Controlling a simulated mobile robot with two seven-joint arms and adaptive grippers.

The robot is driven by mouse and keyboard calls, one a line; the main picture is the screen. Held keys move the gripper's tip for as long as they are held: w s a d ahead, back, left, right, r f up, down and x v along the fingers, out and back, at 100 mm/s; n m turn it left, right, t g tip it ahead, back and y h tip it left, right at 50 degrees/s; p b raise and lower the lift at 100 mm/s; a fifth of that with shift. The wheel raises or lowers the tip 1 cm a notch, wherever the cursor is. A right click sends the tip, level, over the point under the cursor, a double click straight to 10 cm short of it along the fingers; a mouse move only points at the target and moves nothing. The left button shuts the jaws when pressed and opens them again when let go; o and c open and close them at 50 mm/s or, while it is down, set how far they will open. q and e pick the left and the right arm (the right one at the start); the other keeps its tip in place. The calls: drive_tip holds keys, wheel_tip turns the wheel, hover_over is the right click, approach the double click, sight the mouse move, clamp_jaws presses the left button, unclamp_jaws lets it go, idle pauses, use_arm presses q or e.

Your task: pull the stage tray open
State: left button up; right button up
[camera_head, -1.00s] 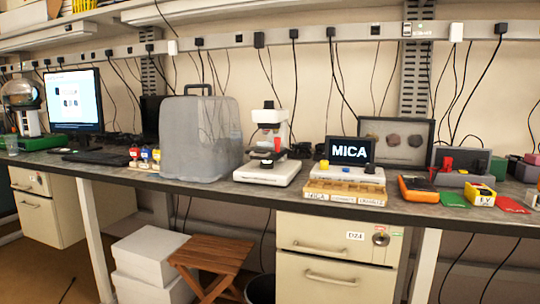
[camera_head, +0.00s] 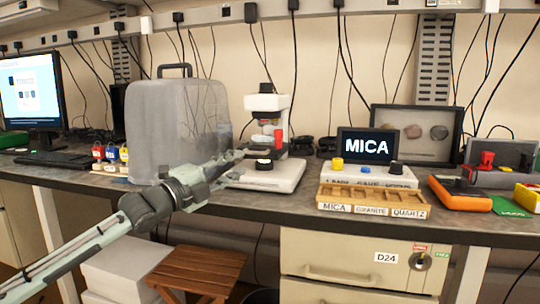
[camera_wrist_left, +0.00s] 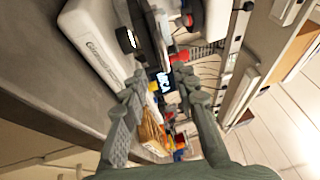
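A white microscope (camera_head: 268,104) with a dark stage (camera_head: 264,152) stands on the bench, right of a grey translucent case. I cannot make out a separate stage tray or its handle. My left gripper (camera_head: 232,158) reaches in from the lower left, in front of the microscope's left side and partly over its base. In the left wrist view, the fingers of the left gripper (camera_wrist_left: 160,80) are apart with nothing clearly between them. The microscope's white base (camera_wrist_left: 92,48) lies beyond the fingers there. Whether they touch the microscope, I cannot tell. My right gripper is not in view.
The large grey case (camera_head: 180,125) stands close behind my left arm. A wooden labelled tray (camera_head: 372,198) and a MICA display (camera_head: 367,147) stand right of the microscope. An orange device (camera_head: 460,195) lies farther right. Drawers (camera_head: 350,262) are below the bench edge.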

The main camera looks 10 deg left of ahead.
sight(251, 152)
use_arm(q)
drive_tip(key=shift+w+d+r, duration=0.1)
drive_tip(key=shift+d+r, duration=0.05)
drive_tip(key=shift+r, duration=0.3)
drive_tip(key=p+x, duration=0.1)
drive_tip(key=x, duration=0.5)
drive_tip(key=shift+w, duration=0.35)
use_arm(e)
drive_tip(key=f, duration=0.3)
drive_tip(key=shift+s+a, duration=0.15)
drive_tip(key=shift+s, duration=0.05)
use_arm(q)
drive_tip(key=shift+w, duration=0.1)
clamp_jaws()
drive_tip(key=shift+r, duration=0.1)
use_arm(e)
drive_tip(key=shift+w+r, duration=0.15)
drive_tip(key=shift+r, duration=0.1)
use_arm(q)
drive_tip(key=shift+r, duration=0.1)
